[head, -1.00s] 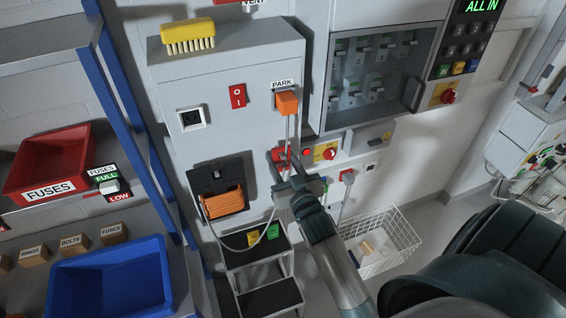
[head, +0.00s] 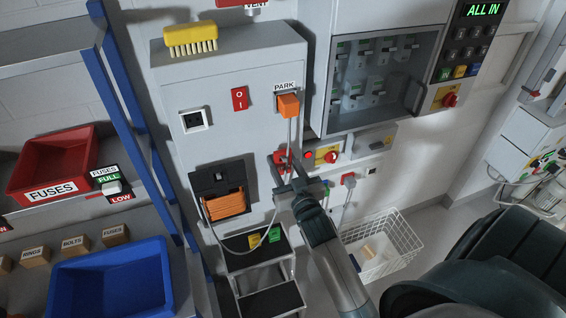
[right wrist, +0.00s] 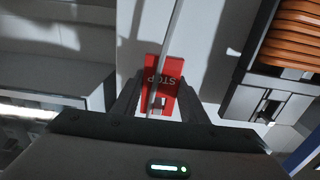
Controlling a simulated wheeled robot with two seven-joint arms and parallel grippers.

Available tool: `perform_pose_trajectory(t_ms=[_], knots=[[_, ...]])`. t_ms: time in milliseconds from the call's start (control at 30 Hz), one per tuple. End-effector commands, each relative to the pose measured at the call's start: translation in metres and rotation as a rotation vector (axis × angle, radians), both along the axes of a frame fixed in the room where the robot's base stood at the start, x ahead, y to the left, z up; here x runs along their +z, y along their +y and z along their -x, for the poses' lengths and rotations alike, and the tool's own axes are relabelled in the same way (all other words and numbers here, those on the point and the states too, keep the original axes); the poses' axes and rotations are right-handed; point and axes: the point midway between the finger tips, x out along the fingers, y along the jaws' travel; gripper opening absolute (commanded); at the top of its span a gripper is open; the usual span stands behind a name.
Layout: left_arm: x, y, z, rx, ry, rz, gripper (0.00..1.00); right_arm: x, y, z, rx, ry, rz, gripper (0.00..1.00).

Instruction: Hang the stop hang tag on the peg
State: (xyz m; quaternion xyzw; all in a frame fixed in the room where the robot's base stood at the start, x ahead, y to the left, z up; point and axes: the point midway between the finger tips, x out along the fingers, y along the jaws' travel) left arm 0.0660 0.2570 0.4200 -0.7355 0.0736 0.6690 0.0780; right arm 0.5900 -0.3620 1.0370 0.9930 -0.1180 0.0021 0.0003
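The red stop hang tag (right wrist: 170,72) is between the two fingers of my right gripper (right wrist: 160,90) in the right wrist view. Its STOP lettering is upside down there, and the fingers appear to close on its side edges. A grey cable crosses in front of it. In the head view the tag (head: 279,161) shows as a small red patch just beyond my right gripper (head: 291,176), in front of the grey cabinet. I cannot make out the peg; the gripper and tag cover part of that area. My left gripper is not in view.
The grey cable (head: 291,135) hangs from the orange PARK plug (head: 288,105) past my right gripper. A yellow panel with a red rotary switch (head: 330,156) is close on the right. An orange-fronted socket (head: 225,205) is at left, with a step stool (head: 262,258) below.

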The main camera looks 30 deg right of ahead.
Motion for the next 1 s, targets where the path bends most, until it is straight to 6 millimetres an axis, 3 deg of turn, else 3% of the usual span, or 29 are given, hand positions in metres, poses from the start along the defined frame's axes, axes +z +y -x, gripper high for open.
perform_pose_trajectory(t_ms=[67,367,567,767,1000], knots=[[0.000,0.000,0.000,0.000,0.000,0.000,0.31,-0.002,0.001,-0.001,0.001,0.004,-0.002,0.60],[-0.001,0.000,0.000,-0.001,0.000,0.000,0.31,-0.002,0.002,0.000,0.003,0.002,-0.003,0.60],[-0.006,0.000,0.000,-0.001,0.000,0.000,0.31,-0.004,0.004,0.012,0.002,0.003,-0.002,0.60],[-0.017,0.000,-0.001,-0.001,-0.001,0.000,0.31,-0.005,0.010,0.040,0.001,0.002,-0.001,0.60],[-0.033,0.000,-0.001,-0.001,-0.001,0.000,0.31,-0.005,0.019,0.086,0.000,0.002,-0.001,0.60]])
